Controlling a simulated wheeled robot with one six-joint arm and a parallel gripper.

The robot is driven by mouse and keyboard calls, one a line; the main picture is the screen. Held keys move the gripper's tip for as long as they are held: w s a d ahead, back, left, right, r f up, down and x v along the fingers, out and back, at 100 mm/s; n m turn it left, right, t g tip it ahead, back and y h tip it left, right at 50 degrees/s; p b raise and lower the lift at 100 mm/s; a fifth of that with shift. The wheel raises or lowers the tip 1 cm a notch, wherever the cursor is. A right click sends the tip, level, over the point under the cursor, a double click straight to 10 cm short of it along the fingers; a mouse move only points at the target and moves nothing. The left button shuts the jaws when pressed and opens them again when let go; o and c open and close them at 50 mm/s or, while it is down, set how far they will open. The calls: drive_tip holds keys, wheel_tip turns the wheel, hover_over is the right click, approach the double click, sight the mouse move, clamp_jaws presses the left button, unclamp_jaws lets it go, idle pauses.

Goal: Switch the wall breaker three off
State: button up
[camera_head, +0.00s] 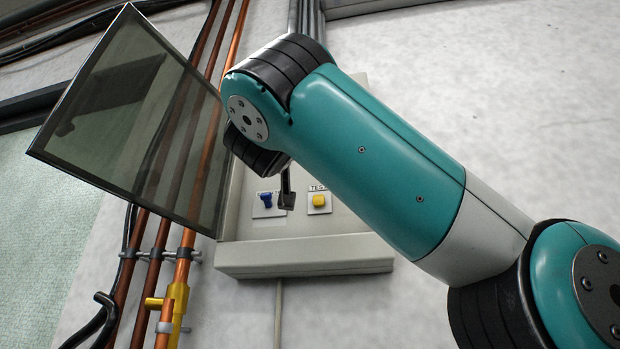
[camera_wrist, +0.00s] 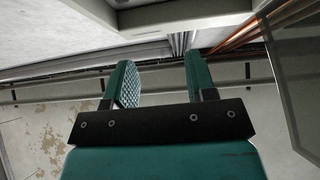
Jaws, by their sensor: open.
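The grey wall panel box (camera_head: 330,247) hangs on the wall in the head view, partly covered by my arm. A blue switch (camera_head: 266,199) and a yellow button (camera_head: 319,201) with a partly hidden label show on its lower face. A small dark piece (camera_head: 287,190) hangs between them; I cannot tell whether it is a lever or part of my gripper. The row of breakers is not visible, so breaker three cannot be picked out. In the wrist view my gripper (camera_wrist: 160,67) has its two green fingers apart, with nothing between them.
A tinted glass door (camera_head: 130,115) stands open at the panel's left; it also shows at the right of the wrist view (camera_wrist: 300,75). Copper pipes (camera_head: 183,258) run up the wall behind it. Wall right of the panel is bare.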

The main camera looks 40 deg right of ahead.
wheel_tip(320, 180, up, 5)
drive_tip(key=s+a+g+y+p, duration=0.2)
drive_tip(key=y+p, duration=0.2)
drive_tip(key=p, duration=0.2)
drive_tip(key=shift+n, duration=0.4)
drive_tip(key=shift+p+x, duration=6.35)
drive_tip(key=shift+x, duration=2.2)
drive_tip(key=shift+w+a+f, duration=0.1)
drive_tip(key=shift+w, duration=0.1)
drive_tip(key=shift+c, duration=0.5)
